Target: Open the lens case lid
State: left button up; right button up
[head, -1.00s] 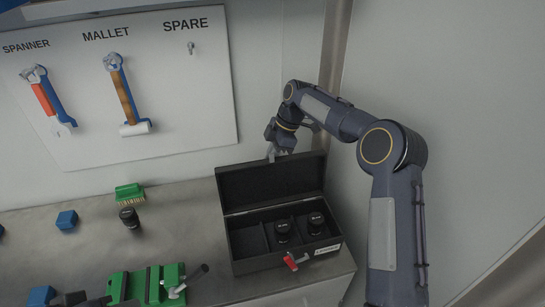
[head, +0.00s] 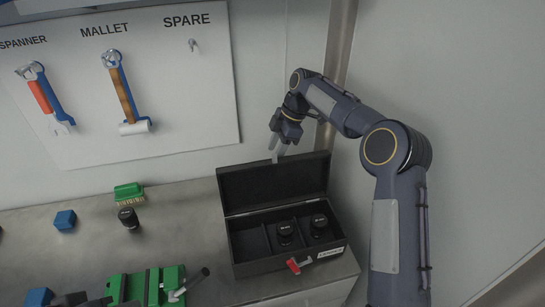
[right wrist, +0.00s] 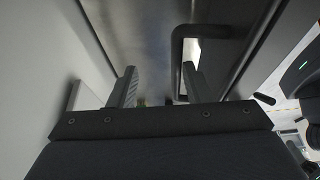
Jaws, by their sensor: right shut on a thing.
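The lens case (head: 291,263) is a dark box on the right end of the bench. Its lid (head: 262,187) stands raised at the back, so the inside shows. Two black lenses (head: 285,233) (head: 320,226) sit in the middle and right compartments; the left compartment looks empty. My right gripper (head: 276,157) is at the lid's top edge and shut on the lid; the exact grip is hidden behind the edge. In the right wrist view its fingers (right wrist: 158,90) show beside a dark looped handle (right wrist: 177,62). My left gripper is not in view.
A red latch (head: 293,266) is at the case's front. A green vise (head: 146,286), a green brush (head: 128,191), a black lens (head: 129,218) and blue blocks (head: 65,220) stand to the left. A tool board (head: 180,90) hangs behind. Bench between brush and case is clear.

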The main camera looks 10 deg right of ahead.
jog(key=v, duration=0.5)
jog(key=s+d+r+m+t+b, duration=0.1)
jog(key=s+d+r+m, duration=0.15)
jog(key=s, duration=0.45)
jog(key=s+d+r+m+t, duration=0.1)
jog(key=s+r+m, duration=0.1)
jog(key=s+m, duration=0.3)
jog(key=s+d+r+m+t+b, duration=0.1)
jog(key=s+d+r+m, duration=0.1)
jog(key=s, duration=0.6)
jog(key=s+a+f+m+t, duration=0.1)
jog(key=s+f+m, duration=0.4)
jog(key=s, duration=0.4)
jog(key=s+a+f+m+t+b, duration=0.1)
jog(key=s+f+m, duration=0.4)
jog(key=s, duration=0.5)
jog(key=shift+s+f+m+t+h+b, duration=0.35)
jog(key=shift+f+t, duration=0.15)
jog(key=shift+f, duration=0.2)
